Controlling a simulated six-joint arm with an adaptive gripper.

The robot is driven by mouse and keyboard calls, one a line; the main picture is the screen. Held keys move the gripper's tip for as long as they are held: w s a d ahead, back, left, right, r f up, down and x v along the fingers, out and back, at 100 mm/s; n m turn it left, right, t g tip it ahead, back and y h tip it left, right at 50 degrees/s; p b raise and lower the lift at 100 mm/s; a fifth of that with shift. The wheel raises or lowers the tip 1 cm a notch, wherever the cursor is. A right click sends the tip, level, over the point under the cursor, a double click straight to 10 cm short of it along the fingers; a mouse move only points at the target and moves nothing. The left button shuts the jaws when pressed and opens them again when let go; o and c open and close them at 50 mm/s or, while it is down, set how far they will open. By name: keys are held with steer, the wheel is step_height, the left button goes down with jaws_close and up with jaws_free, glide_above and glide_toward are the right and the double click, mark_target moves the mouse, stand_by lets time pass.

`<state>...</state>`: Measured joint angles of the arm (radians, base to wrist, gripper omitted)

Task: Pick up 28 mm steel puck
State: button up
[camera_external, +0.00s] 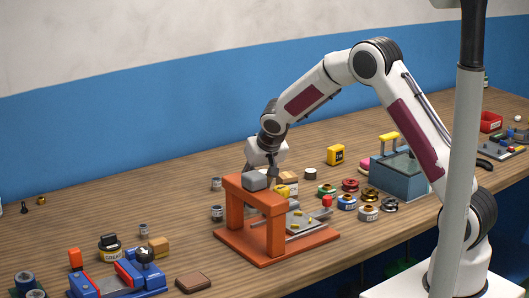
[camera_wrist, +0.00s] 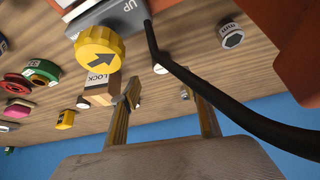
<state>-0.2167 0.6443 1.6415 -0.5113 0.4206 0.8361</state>
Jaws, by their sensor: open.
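Several small grey steel cylinders with pale labels stand on the wooden bench. One steel cylinder (camera_external: 217,213) is left of the orange press, another (camera_external: 216,184) is behind it, and a third (camera_external: 143,230) is farther left. In the wrist view a labelled steel cylinder (camera_wrist: 231,37) lies at the upper right, outside the fingers. The labels are too small to read, so I cannot tell which is the 28 mm puck. My gripper (camera_external: 262,168) is above the bench behind the press. Its two fingers (camera_wrist: 160,88) are apart, with nothing held between them.
The orange press (camera_external: 275,240) stands close in front of my gripper. A yellow arrow knob (camera_wrist: 100,50), a LOCK block (camera_wrist: 101,90) and a black cable (camera_wrist: 195,85) are near the fingers. A blue box (camera_external: 400,183) is to the right. Bench at the back left is mostly clear.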

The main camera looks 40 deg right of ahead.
steer(key=shift+f, duration=0.1)
stand_by(0.3)
steer(key=shift+a+x, duration=0.15)
steer(key=shift+x, duration=0.65)
steer(key=shift+a+x, duration=0.1)
steer(key=shift+x, duration=1.65)
jaws_close()
